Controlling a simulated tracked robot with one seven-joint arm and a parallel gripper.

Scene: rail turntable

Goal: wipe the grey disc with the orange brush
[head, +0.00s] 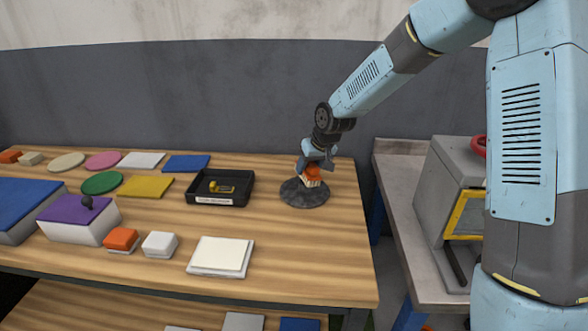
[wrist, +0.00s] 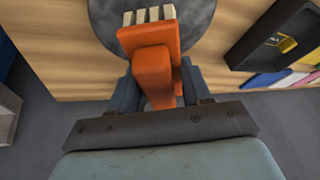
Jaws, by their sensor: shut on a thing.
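The grey disc (head: 303,195) lies flat on the wooden table near its right end. My gripper (head: 313,164) is above the disc and shut on the orange brush (head: 311,175). The pale bristles of the brush point down at the disc; they look to be at its surface, but I cannot tell if they touch. In the wrist view the orange brush (wrist: 150,60) sits between my fingers (wrist: 155,92), with the grey disc (wrist: 197,22) behind it.
A black tray (head: 243,197) with a small yellow item stands left of the disc. Coloured flat pieces, an orange block (head: 121,239) and a white pad (head: 220,255) lie further left. A grey bench (head: 396,190) with a machine stands to the right, across a gap.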

